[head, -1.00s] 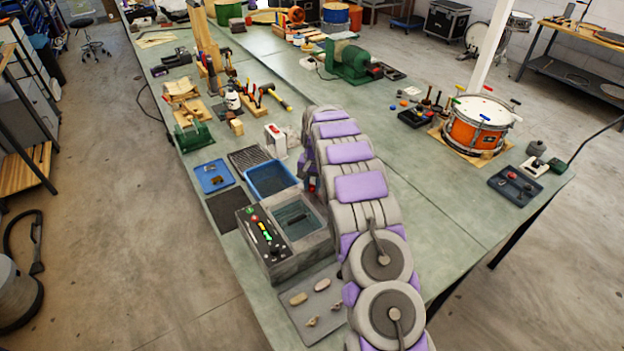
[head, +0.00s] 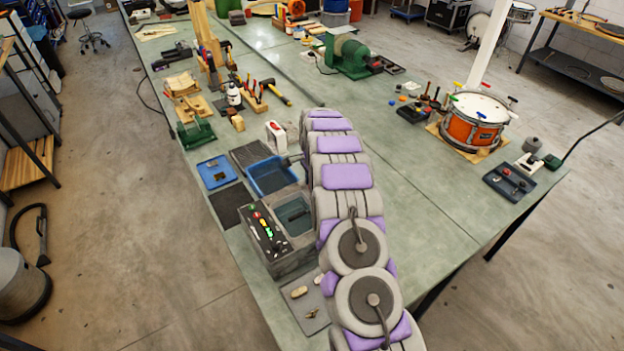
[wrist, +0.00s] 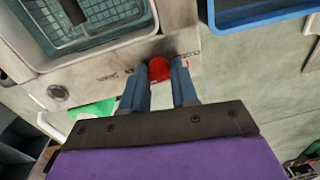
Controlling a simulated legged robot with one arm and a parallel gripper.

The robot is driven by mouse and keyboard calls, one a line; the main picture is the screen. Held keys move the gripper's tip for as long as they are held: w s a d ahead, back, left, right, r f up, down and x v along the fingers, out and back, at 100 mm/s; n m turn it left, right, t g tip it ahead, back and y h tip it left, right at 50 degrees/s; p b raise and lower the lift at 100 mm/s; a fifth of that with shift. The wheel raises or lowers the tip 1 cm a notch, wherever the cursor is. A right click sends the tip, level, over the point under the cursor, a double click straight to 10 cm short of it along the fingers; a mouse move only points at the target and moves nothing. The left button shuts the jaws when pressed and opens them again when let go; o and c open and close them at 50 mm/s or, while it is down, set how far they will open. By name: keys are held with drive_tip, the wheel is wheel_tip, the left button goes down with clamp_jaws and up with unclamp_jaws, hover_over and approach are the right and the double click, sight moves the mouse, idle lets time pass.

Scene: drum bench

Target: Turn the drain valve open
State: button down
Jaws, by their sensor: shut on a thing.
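The drain valve shows in the wrist view as a red handle (wrist: 180,70) on the pale side wall of the grey ultrasonic-type tank unit (head: 285,255). Small dark lettering is printed on the wall on both sides of it. My gripper (wrist: 165,78) has its two blue fingers on either side of the red handle and is shut on it. The fingers hide part of the handle, so its exact angle is hard to tell. In the head view, my arm hides the valve and most of my gripper.
A blue basin (head: 255,181) stands beside the tank unit, with a blue tray (head: 205,180) to its left. A grey mat with small pieces (head: 315,323) lies in front of the unit. The bench (head: 430,210) right of my arm is clear up to the orange drum (head: 471,131).

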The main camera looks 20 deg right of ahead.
drive_tip(key=shift+m, duration=0.5)
drive_tip(key=c, duration=0.9)
unclamp_jaws()
wheel_tip(320, 180, up, 17)
drive_tip(key=shift+s+r+p, duration=0.15)
drive_tip(key=shift+s+p, duration=0.25)
drive_tip(key=shift+s, duration=0.05)
